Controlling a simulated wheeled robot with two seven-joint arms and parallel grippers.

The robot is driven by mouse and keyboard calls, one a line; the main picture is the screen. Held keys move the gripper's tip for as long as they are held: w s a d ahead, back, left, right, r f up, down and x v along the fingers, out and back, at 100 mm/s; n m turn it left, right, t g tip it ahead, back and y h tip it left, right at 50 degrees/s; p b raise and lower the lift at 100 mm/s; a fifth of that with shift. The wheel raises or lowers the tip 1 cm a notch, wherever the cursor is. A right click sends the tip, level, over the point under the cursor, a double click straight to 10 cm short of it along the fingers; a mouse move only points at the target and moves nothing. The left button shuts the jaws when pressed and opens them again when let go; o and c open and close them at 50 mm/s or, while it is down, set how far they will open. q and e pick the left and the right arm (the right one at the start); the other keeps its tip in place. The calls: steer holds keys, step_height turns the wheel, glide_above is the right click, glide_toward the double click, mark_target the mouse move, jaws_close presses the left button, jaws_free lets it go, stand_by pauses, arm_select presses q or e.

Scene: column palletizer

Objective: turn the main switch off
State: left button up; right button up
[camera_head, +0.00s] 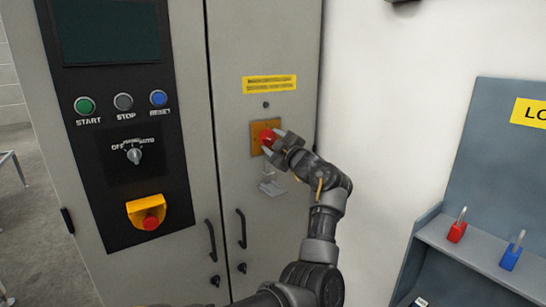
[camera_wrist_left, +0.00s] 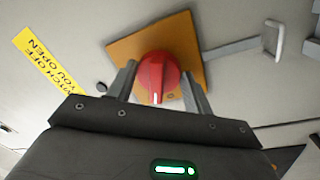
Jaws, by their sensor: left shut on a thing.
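The main switch is a red rotary knob (camera_head: 267,137) on an orange-yellow square plate (camera_head: 257,126) on the right cabinet door. It also shows in the left wrist view as a red knob (camera_wrist_left: 157,76) with a white mark, on its orange plate (camera_wrist_left: 185,45). My left gripper (camera_head: 271,143) is at the knob, with one finger on each side of it; it also shows in the left wrist view (camera_wrist_left: 160,88). It is shut on the knob. The fingers hide part of the knob in the head view. My right gripper is not in view.
A yellow label (camera_head: 269,83) sits above the switch. A control panel (camera_head: 115,200) with buttons, a selector (camera_head: 134,155) and an emergency stop (camera_head: 151,222) is at left. Black door handles (camera_head: 241,228) are below. A lockout board (camera_head: 495,160) with red and blue padlocks stands at right.

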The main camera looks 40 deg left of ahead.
arm_select(q)
steer(key=n+g+b, duration=0.1)
steer(key=n+b, duration=0.3)
steer(key=shift+w+f+y, duration=0.1)
steer(key=shift+y, duration=0.2)
steer(key=shift+n+b, duration=0.35)
steer(key=shift+n, duration=0.35)
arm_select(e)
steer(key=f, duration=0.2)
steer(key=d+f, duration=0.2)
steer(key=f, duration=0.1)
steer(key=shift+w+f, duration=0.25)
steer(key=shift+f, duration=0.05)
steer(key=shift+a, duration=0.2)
arm_select(q)
steer(key=o, duration=1)
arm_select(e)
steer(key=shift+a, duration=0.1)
arm_select(q)
steer(key=shift+d, duration=0.1)
steer(key=shift+b+v, duration=1.55)
steer(key=shift+v, duration=3.7)
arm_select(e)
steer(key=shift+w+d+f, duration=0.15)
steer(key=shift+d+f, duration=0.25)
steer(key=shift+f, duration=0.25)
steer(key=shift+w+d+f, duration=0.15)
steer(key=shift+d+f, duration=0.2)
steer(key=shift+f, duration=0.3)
